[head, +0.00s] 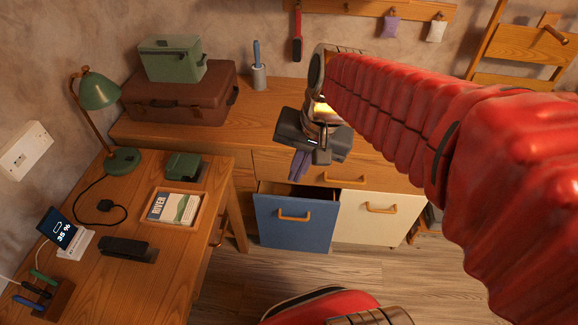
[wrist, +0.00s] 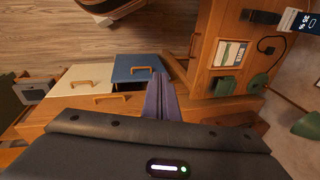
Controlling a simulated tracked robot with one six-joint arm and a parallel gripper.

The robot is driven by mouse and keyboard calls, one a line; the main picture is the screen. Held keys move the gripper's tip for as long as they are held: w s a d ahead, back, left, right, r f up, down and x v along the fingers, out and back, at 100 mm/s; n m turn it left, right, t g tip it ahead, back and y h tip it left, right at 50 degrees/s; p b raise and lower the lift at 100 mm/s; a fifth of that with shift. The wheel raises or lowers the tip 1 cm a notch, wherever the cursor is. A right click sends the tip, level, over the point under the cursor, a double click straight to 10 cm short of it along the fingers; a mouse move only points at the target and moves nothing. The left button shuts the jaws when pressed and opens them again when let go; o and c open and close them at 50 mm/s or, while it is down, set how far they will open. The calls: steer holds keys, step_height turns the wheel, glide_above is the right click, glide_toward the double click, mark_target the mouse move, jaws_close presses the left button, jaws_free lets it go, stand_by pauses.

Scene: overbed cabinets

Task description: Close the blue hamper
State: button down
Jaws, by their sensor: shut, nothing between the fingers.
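The blue hamper (head: 297,222) is under the long wooden cabinet, with an orange handle (head: 294,216) on its front. Its front stands out from the cabinet, and a dark gap shows above its top edge, so it is open. It also shows in the wrist view (wrist: 133,68), beyond my fingers. My gripper (head: 298,176) is shut and empty, its purple fingers pointing down. In the head view the fingertips appear just above the hamper's top edge; I cannot tell how far apart they are. In the wrist view the fingers (wrist: 157,82) overlap the hamper's edge.
A white hamper front (head: 378,218) is right beside the blue one. A wooden desk (head: 185,255) with a green lamp (head: 98,92), a framed book (head: 174,208) and small items stands at left. A brown suitcase (head: 180,97) sits on the cabinet.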

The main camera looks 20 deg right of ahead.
steer(key=s+a+r+n+t+h, duration=0.1)
steer(key=s+r+n+t, duration=0.2)
steer(key=s+n, duration=0.3)
steer(key=shift+s+h, duration=0.25)
steer(key=shift+h, duration=0.15)
steer(key=shift+a, duration=0.1)
